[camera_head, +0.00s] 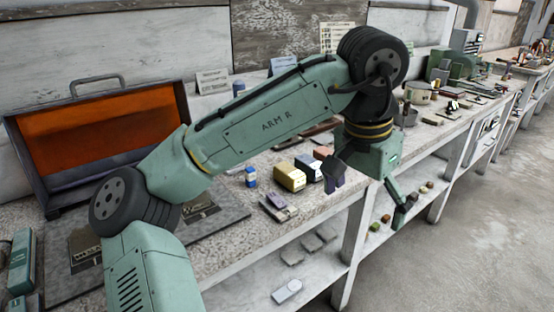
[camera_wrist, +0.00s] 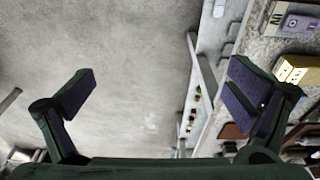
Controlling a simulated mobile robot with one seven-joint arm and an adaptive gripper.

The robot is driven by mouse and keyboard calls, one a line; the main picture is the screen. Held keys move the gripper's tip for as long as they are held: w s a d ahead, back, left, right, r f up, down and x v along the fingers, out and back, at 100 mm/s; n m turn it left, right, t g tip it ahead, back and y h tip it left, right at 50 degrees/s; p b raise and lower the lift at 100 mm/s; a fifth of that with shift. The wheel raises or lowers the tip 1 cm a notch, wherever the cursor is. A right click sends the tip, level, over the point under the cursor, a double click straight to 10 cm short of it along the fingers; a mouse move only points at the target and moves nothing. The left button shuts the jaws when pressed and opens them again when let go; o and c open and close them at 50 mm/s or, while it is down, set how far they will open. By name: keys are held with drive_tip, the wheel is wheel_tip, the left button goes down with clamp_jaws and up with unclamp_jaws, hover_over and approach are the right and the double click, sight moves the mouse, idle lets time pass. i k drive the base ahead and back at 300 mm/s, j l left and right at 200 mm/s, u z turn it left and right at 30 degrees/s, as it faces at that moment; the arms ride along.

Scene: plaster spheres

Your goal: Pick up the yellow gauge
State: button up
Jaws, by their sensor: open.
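The yellow gauge (camera_head: 290,176) looks like a small boxy block on the bench top, left of my gripper in the head view. In the wrist view the yellow gauge (camera_wrist: 299,72) shows at the right edge, partly behind my right-hand finger and partly cut off by the frame. My gripper (camera_head: 368,194) hangs at the bench's front edge with its fingers spread wide. In the wrist view my gripper (camera_wrist: 165,84) is empty, with bare floor between its fingers.
A dark and pale box (camera_head: 308,166) and a brownish block (camera_head: 322,153) stand close beside the gauge. An open orange-lined case (camera_head: 95,130) stands at left. A lower shelf (camera_head: 262,287) runs below.

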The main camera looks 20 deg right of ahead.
sight(292, 179)
drive_tip(key=i, duration=1)
